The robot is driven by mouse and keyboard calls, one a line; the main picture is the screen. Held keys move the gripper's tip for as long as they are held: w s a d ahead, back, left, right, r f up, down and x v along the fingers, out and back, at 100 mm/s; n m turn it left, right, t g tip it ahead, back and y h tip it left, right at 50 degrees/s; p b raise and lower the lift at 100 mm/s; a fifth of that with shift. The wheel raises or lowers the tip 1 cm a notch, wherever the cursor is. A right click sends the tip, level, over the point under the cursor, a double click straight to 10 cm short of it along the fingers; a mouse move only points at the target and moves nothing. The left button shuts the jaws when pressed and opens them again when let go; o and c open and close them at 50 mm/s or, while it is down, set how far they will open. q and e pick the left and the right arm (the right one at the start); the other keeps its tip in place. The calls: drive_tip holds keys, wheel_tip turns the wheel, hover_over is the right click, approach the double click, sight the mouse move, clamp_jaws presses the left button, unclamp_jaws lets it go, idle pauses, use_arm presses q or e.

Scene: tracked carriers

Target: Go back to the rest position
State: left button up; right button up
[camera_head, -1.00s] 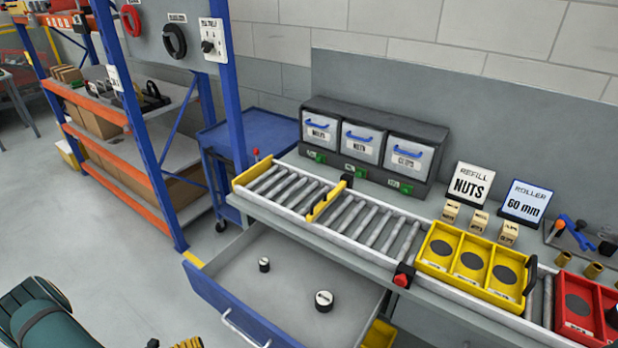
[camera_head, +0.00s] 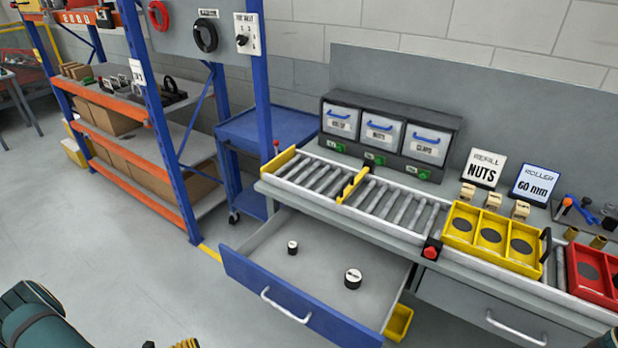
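Neither gripper shows in the head view. A dark green link of my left arm (camera_head: 40,318) is at the bottom left corner, and a small dark piece of my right arm shows at the bottom right corner. A ridged yellow piece and a black tip cut by the bottom edge are too little shown to identify. The blue-fronted drawer (camera_head: 290,300) under the bench stands pulled out. Two black-and-white round pieces, a smaller one (camera_head: 292,247) and a larger one (camera_head: 353,279), stand apart inside it.
The bench carries a roller track (camera_head: 400,208), a yellow three-slot carrier (camera_head: 491,241) and a red carrier (camera_head: 592,275). Three lidded bins (camera_head: 382,137) stand behind. A small yellow bin (camera_head: 398,323) is under the bench. Shelving (camera_head: 160,180) and a blue cart (camera_head: 268,126) stand left; open floor lies in front.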

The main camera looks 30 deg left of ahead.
use_arm(q)
drive_tip(key=w+d+f+m+g+h+b, duration=0.1)
drive_tip(key=w+d+m+g, duration=0.3)
drive_tip(key=d+m+g, duration=0.5)
drive_tip(key=w+d+f+m+g+h+b, duration=0.1)
drive_tip(key=w+d+m+g+h, duration=0.3)
drive_tip(key=d+m, duration=0.9)
drive_tip(key=w+d+r+m+y, duration=0.2)
drive_tip(key=d+m, duration=0.4)
drive_tip(key=m, duration=0.6)
drive_tip(key=w+d+r+m+y+b, duration=0.1)
drive_tip(key=w+d+r+m+y, duration=0.2)
drive_tip(key=m, duration=1)
drive_tip(key=d+r+y, duration=0.1)
drive_tip(key=d+y, duration=0.2)
drive_tip(key=d, duration=0.1)
drive_tip(key=shift+w+d+r+m+t, duration=0.2)
drive_tip(key=shift+d+r+m+t, duration=0.1)
drive_tip(key=shift+r+t, duration=0.1)
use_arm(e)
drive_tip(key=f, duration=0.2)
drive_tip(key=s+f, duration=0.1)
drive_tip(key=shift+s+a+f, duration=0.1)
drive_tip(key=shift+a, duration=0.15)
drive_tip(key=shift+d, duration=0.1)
